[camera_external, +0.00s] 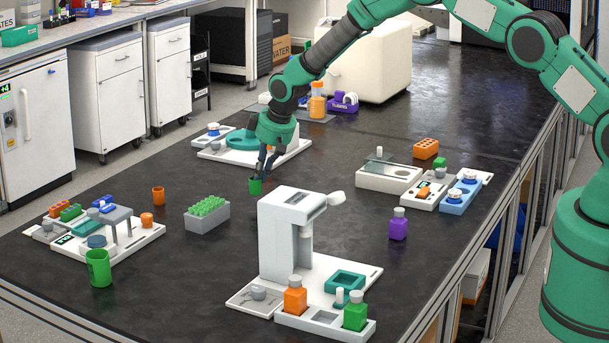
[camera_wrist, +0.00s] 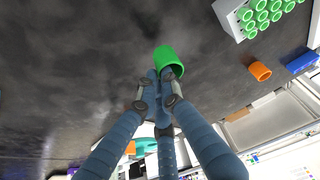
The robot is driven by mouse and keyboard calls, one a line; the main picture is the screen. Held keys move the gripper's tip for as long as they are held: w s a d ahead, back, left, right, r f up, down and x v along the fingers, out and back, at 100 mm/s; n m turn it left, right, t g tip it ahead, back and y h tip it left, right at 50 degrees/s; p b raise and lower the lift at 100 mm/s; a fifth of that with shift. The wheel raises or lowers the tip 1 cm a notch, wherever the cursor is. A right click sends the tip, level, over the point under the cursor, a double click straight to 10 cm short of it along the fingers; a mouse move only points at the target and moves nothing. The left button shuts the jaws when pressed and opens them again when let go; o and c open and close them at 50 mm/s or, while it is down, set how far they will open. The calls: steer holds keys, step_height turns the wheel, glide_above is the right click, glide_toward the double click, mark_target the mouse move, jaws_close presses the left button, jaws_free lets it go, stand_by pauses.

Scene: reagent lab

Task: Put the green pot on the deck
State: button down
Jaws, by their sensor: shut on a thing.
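The small green pot (camera_external: 256,187) is held in my gripper (camera_external: 264,172), near the middle of the dark bench. The gripper's fingers are shut on the pot's side. In the wrist view the green pot (camera_wrist: 169,58) sits at the tips of the blue-grey fingers (camera_wrist: 160,88), its near side partly hidden by them. I cannot tell whether its base is clear of the bench. Which surface is the deck is unclear; white platforms stand at the back (camera_external: 212,153), at the left (camera_external: 140,240) and under the tall white instrument (camera_external: 283,235).
A grey rack of green tubes (camera_external: 207,221) stands left of my gripper, with an orange cup (camera_external: 158,196) beyond it. A larger green beaker (camera_external: 98,268) is at the front left. A purple bottle (camera_external: 398,225) stands to the right. Bench around the pot is mostly clear.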

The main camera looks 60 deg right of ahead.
steer(key=shift+w+d+f, duration=0.15)
steer(key=shift+w, duration=1.05)
steer(key=shift+f, duration=1.7)
steer(key=shift+f, duration=0.15)
steer(key=c, duration=1.9)
jaws_free()
steer(key=shift+c, duration=0.2)
steer(key=shift+r, duration=0.2)
steer(key=shift+v, duration=0.9)
steer(key=v, duration=1)
